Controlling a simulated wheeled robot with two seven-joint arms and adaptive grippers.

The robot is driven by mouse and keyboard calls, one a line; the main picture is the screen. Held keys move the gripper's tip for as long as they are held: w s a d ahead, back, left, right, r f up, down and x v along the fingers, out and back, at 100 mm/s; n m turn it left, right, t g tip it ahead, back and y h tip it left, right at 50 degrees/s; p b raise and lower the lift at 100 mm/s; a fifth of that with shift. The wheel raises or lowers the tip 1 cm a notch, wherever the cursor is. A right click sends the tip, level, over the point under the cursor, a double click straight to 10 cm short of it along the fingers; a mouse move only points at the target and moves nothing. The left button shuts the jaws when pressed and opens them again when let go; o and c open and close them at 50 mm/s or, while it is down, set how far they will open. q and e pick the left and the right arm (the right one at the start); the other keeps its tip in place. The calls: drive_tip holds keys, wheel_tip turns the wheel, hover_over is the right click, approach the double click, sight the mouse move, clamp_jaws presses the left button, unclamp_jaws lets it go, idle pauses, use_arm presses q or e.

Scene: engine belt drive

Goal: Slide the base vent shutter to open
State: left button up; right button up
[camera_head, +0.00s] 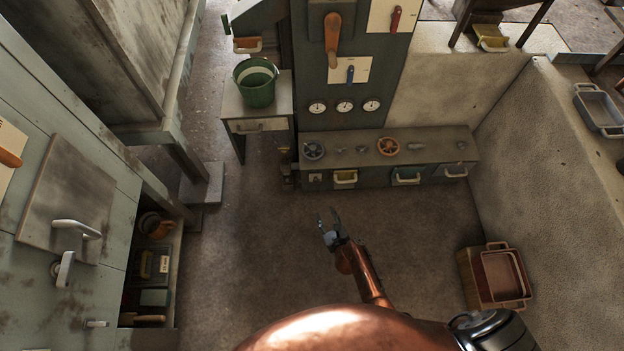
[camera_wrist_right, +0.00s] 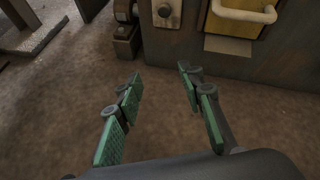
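No part is plainly marked as the base vent shutter, and I cannot tell which one it is. The low bench (camera_head: 388,150) at the foot of the gauge panel has a small light plate with a knob (camera_head: 316,178) at its left end, and a yellow panel with a pale handle (camera_head: 345,178) beside it. In the right wrist view the knob plate (camera_wrist_right: 166,13) and the yellow panel (camera_wrist_right: 235,22) are at the top, beyond the fingers. My right gripper (camera_head: 328,214) is open and empty, above the floor in front of the bench; its green-padded fingers (camera_wrist_right: 160,80) are apart. My left gripper is out of view.
A blue panel with a handle (camera_head: 406,176) is farther right on the bench. A green bucket (camera_head: 257,84) stands on a side table. Reddish crates (camera_head: 495,275) sit by the right wall. A cabinet with an open lower shelf (camera_head: 150,262) is at left. The middle floor is clear.

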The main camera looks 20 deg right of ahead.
sight(316, 181)
use_arm(q)
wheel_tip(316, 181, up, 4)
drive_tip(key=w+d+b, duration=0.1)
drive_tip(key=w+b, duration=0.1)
drive_tip(key=b, duration=0.1)
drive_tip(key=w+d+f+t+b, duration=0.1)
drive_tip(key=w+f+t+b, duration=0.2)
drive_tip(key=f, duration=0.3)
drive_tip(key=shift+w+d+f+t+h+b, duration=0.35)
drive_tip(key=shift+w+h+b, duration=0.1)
drive_tip(key=shift+b, duration=0.35)
use_arm(e)
drive_tip(key=w+m, duration=0.2)
drive_tip(key=w, duration=0.3)
drive_tip(key=w+d+m+h, duration=0.1)
drive_tip(key=w+m, duration=0.2)
drive_tip(key=w, duration=0.2)
drive_tip(key=w+m+t, duration=0.1)
drive_tip(key=w+m, duration=0.1)
drive_tip(key=w, duration=0.4)
drive_tip(key=shift+d+f+m+h, duration=0.1)
drive_tip(key=shift+d+m+h, duration=0.2)
drive_tip(key=shift+d+m, duration=0.1)
drive_tip(key=shift+c, duration=0.4)
clamp_jaws()
drive_tip(key=shift+s+f, duration=0.1)
